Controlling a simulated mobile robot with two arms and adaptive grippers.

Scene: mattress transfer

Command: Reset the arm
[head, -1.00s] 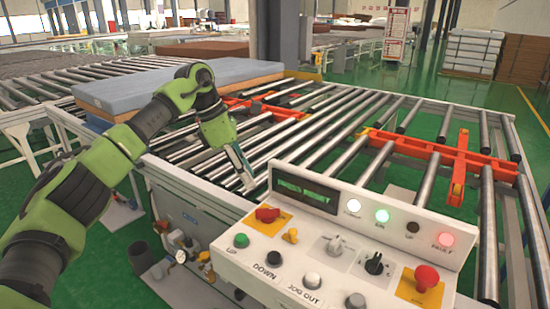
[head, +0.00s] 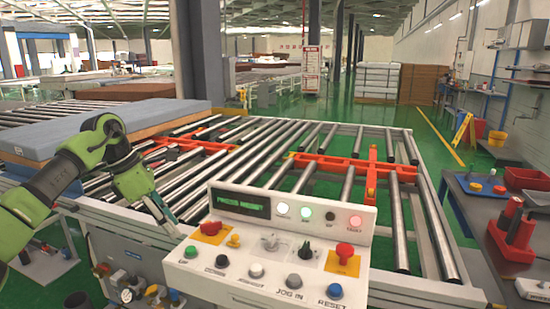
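My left arm comes in from the left, and its gripper (head: 166,220) points down beside the left edge of the white control panel (head: 270,262). It is over the rollers' near side and holds nothing that I can see; how far apart its fingers are is unclear. The panel has a small display (head: 240,203) with green text that seems to read PRESS RESET. A blue button labelled RESET (head: 335,290) is at the panel's lower right, below a red mushroom button (head: 345,251). White, green and red lamps glow along the top. My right gripper is out of view.
A blue-grey mattress (head: 90,128) lies at the left on the roller conveyor (head: 265,150). Orange-red cross pieces (head: 330,163) sit among the rollers. At the right, a dark workbench (head: 475,212) carries a red tool holder (head: 512,242) and bins. Green floor is open behind.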

